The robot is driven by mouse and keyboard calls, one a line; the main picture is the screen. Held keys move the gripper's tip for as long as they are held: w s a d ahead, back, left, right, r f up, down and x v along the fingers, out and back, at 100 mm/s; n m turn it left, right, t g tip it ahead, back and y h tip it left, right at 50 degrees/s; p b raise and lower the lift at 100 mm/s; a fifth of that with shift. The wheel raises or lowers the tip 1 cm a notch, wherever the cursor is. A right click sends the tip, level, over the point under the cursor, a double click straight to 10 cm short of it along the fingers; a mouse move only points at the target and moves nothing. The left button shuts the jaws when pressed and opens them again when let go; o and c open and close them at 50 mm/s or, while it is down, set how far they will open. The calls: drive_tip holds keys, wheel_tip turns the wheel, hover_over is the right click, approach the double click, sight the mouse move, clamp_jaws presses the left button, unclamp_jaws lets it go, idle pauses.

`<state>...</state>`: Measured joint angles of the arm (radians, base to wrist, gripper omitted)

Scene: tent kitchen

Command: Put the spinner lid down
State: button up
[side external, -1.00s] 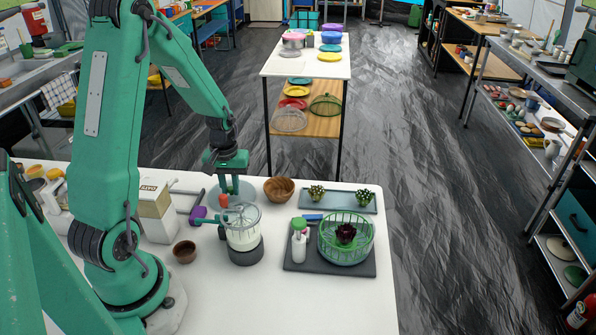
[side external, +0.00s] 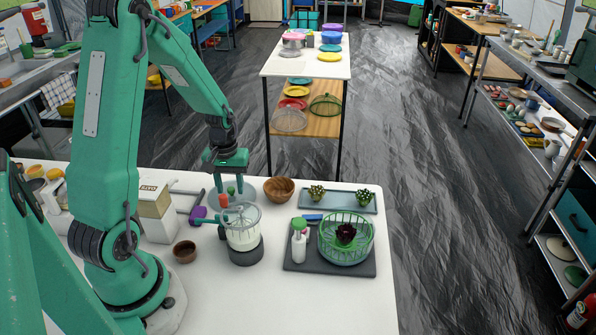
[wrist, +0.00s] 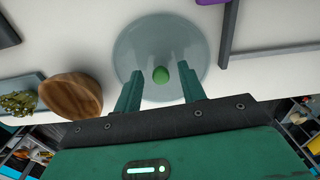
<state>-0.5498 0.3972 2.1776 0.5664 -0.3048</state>
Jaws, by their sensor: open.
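The spinner lid (wrist: 140,40) is a clear grey-blue disc with a green knob (wrist: 160,75) at its middle. It appears to lie flat on the white table behind the clear jar with the dark base. In the side view the jar hides part of the lid (side external: 217,198), and its green knob (side external: 231,190) shows. My gripper (side external: 231,187) is open above the lid, with one finger on each side of the knob. The wrist view shows gaps between both fingers (wrist: 162,88) and the knob. The green spinner basket (side external: 346,240) stands on a dark mat, with a dark red leafy thing inside.
The clear jar (side external: 242,240) stands close in front of the lid. A wooden bowl (side external: 279,190) is just right of it. A grey tray (side external: 338,201) with two small plants lies behind the basket. The table front is clear.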

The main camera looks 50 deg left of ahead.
sight(231, 190)
wheel_tip(231, 190, up, 12)
drive_tip(key=shift+f, duration=0.15)
idle(0.5)
drive_tip(key=shift+d, duration=0.1)
idle(0.4)
drive_tip(key=s+d+r+m+t, duration=0.2)
drive_tip(key=s+d+r+m, duration=0.2)
drive_tip(key=d, duration=0.5)
drive_tip(key=s+d+r+m+t, duration=0.3)
drive_tip(key=d+r, duration=0.4)
drive_tip(key=d, duration=0.3)
drive_tip(key=s+m, duration=0.1)
drive_tip(key=m, duration=0.1)
drive_tip(key=shift+s+m+t, duration=0.3)
drive_tip(key=shift+s+m, duration=0.1)
